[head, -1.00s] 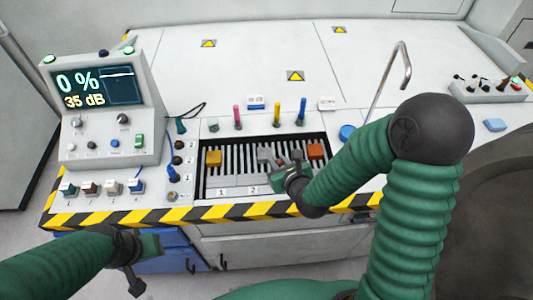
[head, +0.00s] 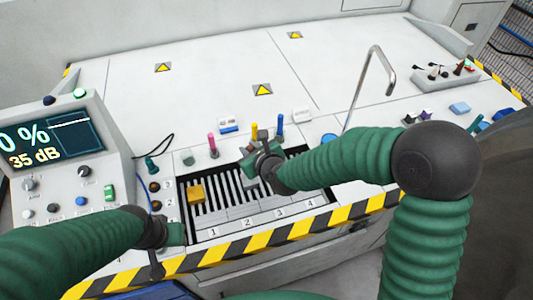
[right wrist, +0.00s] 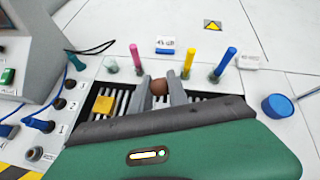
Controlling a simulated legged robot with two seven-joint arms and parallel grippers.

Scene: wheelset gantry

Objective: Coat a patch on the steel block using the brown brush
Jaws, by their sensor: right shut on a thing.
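My right gripper (head: 262,163) is over the slotted tray (head: 222,217). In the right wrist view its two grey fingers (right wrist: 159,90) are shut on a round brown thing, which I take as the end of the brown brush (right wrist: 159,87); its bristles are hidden. The steel block (head: 249,183) is a small grey piece on the tray slats, partly covered by the right gripper, which is just above it. Whether the brush touches it I cannot tell. My left gripper (head: 165,243) hangs at the front left edge; its fingers do not show clearly.
A yellow block (head: 195,193) sits at the tray's left. Upright pink (head: 213,143), yellow and blue pens stand behind the tray. A display console (head: 55,145) stands left, reading 0 % and 35 dB. A bent metal pipe (head: 372,80) rises behind my right arm.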

